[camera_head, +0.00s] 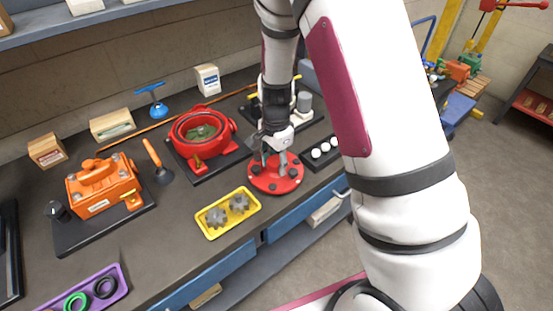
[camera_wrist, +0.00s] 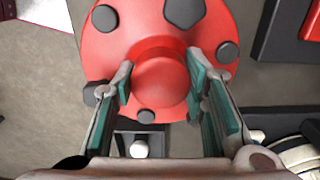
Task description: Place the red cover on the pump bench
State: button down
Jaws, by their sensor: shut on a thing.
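The red cover (camera_head: 275,179) is a round red disc with black bolt heads and a raised round knob in the middle. My gripper (camera_head: 271,154) is above it, with its fingers down at the knob. In the wrist view the cover (camera_wrist: 110,40) fills the top middle, and my gripper (camera_wrist: 160,85) has its green-padded fingers on both sides of the knob. The cover is over the bench near its front edge; whether it touches the bench is unclear. The open red pump housing (camera_head: 203,133) stands on a dark base to the left of the cover, with grey parts inside.
A yellow tray (camera_head: 228,213) with two grey gears lies in front of the pump. A black tray with white balls (camera_head: 324,152) is right of the cover. An orange motor (camera_head: 103,188) and a plunger-like tool (camera_head: 158,163) are on the left. A purple tray (camera_head: 90,290) is at the front left.

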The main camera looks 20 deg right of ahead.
aim_at(276, 161)
jog(key=shift+f, duration=0.75)
jog(key=shift+f, duration=0.1)
jog(key=c, duration=1)
grip_release()
jog(key=shift+f, duration=0.1)
notch_tip(276, 161, up, 12)
jog(key=shift+r+b, duration=0.2)
jog(key=shift+b, duration=0.2)
jog(key=s+r+n+t, duration=0.2)
jog(key=s+r+n, duration=0.2)
jog(key=s+r, duration=0.2)
jog(key=s+r+n+t, duration=0.1)
jog(key=s+r+n, duration=0.4)
jog(key=s+r, duration=0.2)
jog(key=s+r+n+t, duration=0.2)
jog(key=s+r+n, duration=0.3)
jog(key=s+r, duration=0.2)
jog(key=shift+s+t, duration=0.3)
jog(key=shift+s, duration=0.85)
